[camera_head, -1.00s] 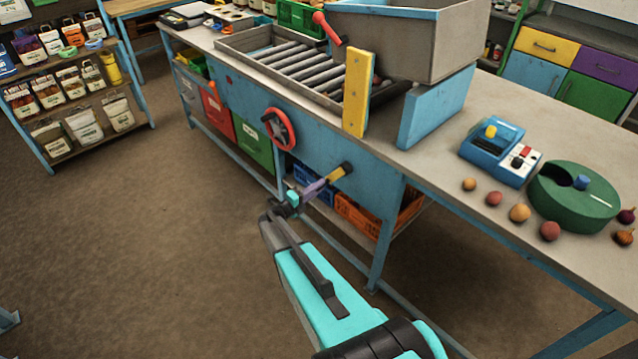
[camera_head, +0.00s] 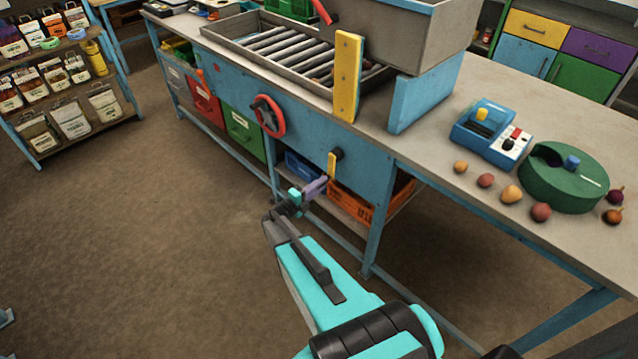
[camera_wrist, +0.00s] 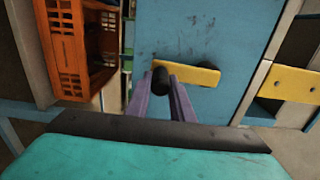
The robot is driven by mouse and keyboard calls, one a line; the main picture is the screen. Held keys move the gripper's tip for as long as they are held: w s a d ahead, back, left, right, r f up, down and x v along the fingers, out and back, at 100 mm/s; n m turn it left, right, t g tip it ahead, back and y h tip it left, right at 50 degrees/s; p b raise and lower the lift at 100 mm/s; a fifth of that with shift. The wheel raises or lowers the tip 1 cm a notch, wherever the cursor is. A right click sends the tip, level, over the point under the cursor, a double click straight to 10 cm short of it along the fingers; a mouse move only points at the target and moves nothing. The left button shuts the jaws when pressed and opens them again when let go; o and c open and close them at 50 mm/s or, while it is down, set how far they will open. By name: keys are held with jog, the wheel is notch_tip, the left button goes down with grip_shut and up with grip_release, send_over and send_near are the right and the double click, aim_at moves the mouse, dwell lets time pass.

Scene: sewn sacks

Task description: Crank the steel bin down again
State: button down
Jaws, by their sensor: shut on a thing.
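The grey steel bin (camera_head: 430,45) stands high at the back of the bench, beside a roller bed and above a blue side panel (camera_head: 425,92). The crank (camera_head: 332,164) is on the blue front panel, with a short yellow arm and a black hub. In the head view its arm hangs almost straight down from the hub. My gripper (camera_head: 324,182) is at the arm's lower end. In the wrist view, the purple fingers of my gripper (camera_wrist: 163,82) are closed around the black knob (camera_wrist: 160,86) at the end of the yellow crank arm (camera_wrist: 190,74).
A red handwheel (camera_head: 270,116) sits left of the crank on the same panel. An orange crate (camera_head: 352,203) lies under the bench, close below. A bench leg (camera_head: 377,225) stands to the right. The floor in front is open.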

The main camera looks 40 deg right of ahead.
jog(key=shift+s+d, duration=0.1)
jog(key=shift+s, duration=0.15)
jog(key=c, duration=1.6)
grip_release()
jog(key=shift+o, duration=0.2)
jog(key=shift+w, duration=0.15)
jog(key=shift+a, duration=0.2)
jog(key=s+a+b, duration=0.1)
jog(key=a+b, duration=0.2)
jog(key=a, duration=1)
jog(key=shift+a, duration=0.25)
